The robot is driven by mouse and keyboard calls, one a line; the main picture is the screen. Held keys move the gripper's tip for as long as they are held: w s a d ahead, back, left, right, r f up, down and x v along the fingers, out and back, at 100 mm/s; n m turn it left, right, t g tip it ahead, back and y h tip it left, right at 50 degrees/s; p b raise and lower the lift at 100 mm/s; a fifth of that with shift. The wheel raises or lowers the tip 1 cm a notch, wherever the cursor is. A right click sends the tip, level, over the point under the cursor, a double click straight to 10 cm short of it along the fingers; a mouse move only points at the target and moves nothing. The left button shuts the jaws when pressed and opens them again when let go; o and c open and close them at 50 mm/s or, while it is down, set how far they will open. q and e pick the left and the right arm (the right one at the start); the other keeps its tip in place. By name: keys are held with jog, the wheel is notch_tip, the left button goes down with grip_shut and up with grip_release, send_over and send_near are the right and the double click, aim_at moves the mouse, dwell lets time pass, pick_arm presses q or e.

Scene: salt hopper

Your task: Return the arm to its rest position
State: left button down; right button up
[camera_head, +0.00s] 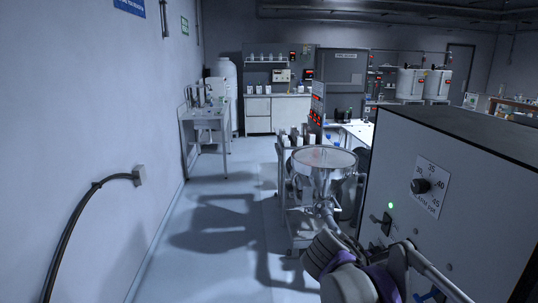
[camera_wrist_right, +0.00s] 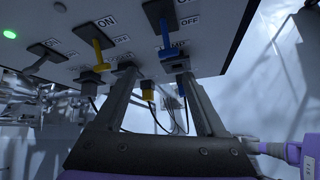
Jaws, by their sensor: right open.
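My right gripper (camera_wrist_right: 155,76) is open in the wrist view, with its two dark fingers pointing up toward the underside of a panel with switches (camera_wrist_right: 125,35). Nothing shows held between the fingers. Part of my right arm (camera_head: 350,275), grey and purple, comes in at the bottom of the head view beside the metal hopper (camera_head: 323,168) and the grey control box (camera_head: 450,175); I cannot make out its fingertips there. My left arm and gripper are not in view.
The panel carries a yellow lever (camera_wrist_right: 98,50), a blue lever (camera_wrist_right: 167,42) and ON/OFF labels, close to the fingers. The box has a dial (camera_head: 420,186) and a lit green lamp (camera_head: 390,205). The floor (camera_head: 215,215) left of the hopper is clear.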

jog(key=s+a+f+m+t+y, duration=0.1)
jog(key=s+a+f+m+y, duration=0.3)
jog(key=s+f+m, duration=0.3)
jog(key=s+a+f+m+t+y, duration=0.2)
jog(key=s+a+f+m+y, duration=0.2)
jog(key=s+f+m, duration=0.4)
notch_tip(320, 180, down, 6)
jog(key=shift+s+a+f+y, duration=0.1)
jog(key=shift+s+a+y, duration=0.2)
jog(key=shift+s+y, duration=0.3)
jog(key=shift+w+a+f+m, duration=0.1)
jog(key=shift+a+m, duration=0.05)
jog(key=shift+m, duration=0.15)
jog(key=shift+c, duration=0.2)
